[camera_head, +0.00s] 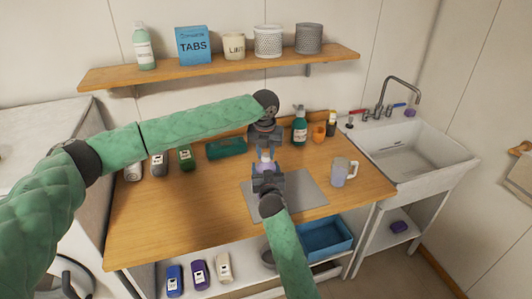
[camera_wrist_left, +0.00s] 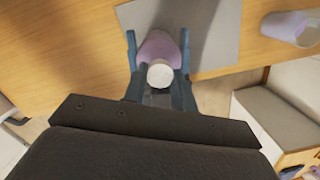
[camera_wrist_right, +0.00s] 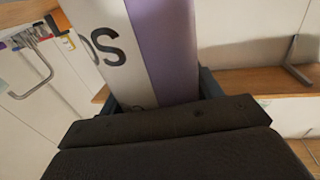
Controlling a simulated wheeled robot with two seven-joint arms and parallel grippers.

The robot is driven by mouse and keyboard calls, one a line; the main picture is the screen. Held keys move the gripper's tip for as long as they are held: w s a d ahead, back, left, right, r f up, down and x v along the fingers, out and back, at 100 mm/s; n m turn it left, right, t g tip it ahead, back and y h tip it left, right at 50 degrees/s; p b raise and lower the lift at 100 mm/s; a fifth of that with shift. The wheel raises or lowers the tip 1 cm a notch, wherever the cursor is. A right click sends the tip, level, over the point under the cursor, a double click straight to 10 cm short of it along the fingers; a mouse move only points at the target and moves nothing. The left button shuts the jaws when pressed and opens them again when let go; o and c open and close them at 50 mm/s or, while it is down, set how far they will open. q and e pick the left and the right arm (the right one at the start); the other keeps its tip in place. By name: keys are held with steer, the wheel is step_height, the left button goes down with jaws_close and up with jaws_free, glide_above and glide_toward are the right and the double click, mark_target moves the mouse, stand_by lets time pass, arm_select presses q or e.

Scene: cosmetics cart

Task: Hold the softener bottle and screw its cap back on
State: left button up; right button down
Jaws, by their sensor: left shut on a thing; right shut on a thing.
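The softener bottle (camera_wrist_right: 165,45), purple and white with dark lettering, is held upright between the fingers of my right gripper (camera_head: 267,172) over the counter. My right gripper is shut on the bottle's body. My left gripper (camera_head: 265,147) comes down from above, shut on the white round cap (camera_wrist_left: 160,74) at the bottle's top. The bottle's purple shoulder (camera_wrist_left: 160,45) shows beside the cap in the left wrist view. Whether the cap sits fully on the neck cannot be told; the fingers hide the joint.
A grey mat (camera_head: 305,195) lies on the wooden counter (camera_head: 150,225) under the grippers. A teal pump bottle (camera_head: 300,128) and an orange cup (camera_head: 319,132) stand behind. A sink (camera_head: 405,150) is at right. The counter's left front is clear.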

arm_select(q)
steer(key=m, duration=0.4)
steer(key=shift+a+h, duration=0.1)
steer(key=shift+h, duration=0.2)
steer(key=m, duration=0.4)
steer(key=shift+w+g, duration=0.1)
steer(key=shift+g, duration=0.2)
steer(key=o, duration=0.9)
steer(key=shift+o, duration=0.2)
steer(key=shift+r, duration=2.3)
steer(key=shift+c, duration=0.4)
